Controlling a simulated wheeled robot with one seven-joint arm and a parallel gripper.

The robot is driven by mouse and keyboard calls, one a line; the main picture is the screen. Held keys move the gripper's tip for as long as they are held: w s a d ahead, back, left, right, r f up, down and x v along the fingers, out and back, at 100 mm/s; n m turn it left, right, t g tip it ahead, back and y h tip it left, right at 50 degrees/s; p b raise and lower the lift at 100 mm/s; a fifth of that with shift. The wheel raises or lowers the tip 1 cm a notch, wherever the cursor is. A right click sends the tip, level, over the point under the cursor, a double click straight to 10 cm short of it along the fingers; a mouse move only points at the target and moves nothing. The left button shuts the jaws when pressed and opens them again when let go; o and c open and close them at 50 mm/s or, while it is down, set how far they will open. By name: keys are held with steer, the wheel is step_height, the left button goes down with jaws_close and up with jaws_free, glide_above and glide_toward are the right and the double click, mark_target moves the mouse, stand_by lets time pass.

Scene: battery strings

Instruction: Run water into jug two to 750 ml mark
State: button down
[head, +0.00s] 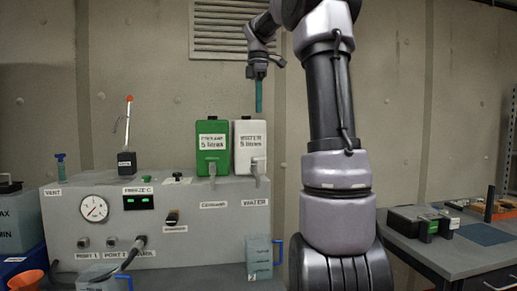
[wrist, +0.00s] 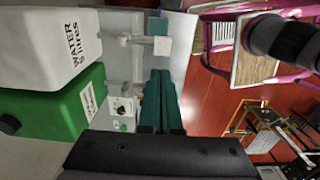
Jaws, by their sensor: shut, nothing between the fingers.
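My gripper (head: 258,108) is shut and empty, its teal fingers pointing down above the white water container (head: 250,140). In the wrist view, the shut fingers (wrist: 160,75) reach toward two pale taps. The water tap (head: 257,181) is at the container's lower front. A clear jug with a blue handle (head: 259,258) stands below it, in front of the grey console. A second jug with a blue handle (head: 98,277) is at the lower left, partly cut off.
A green container (head: 212,140) with its own tap stands left of the water container. The grey console (head: 185,250) carries a gauge, a switch panel and a hose. An orange funnel (head: 27,280) is at lower left. A side bench (head: 445,255) holds dark boxes at right.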

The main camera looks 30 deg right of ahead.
mark_target(260, 158)
step_height(260, 158, down, 14)
stand_by(0.7)
steer(key=shift+s+a+f+t, duration=0.2)
steer(key=shift+s+f+t, duration=0.25)
steer(key=shift+f+t, duration=0.15)
steer(key=shift+s+a+f, duration=0.1)
steer(key=shift+s+f, duration=0.2)
steer(key=shift+f, duration=0.65)
steer(key=shift+s+f, duration=0.3)
steer(key=shift+f, duration=0.65)
stand_by(2.7)
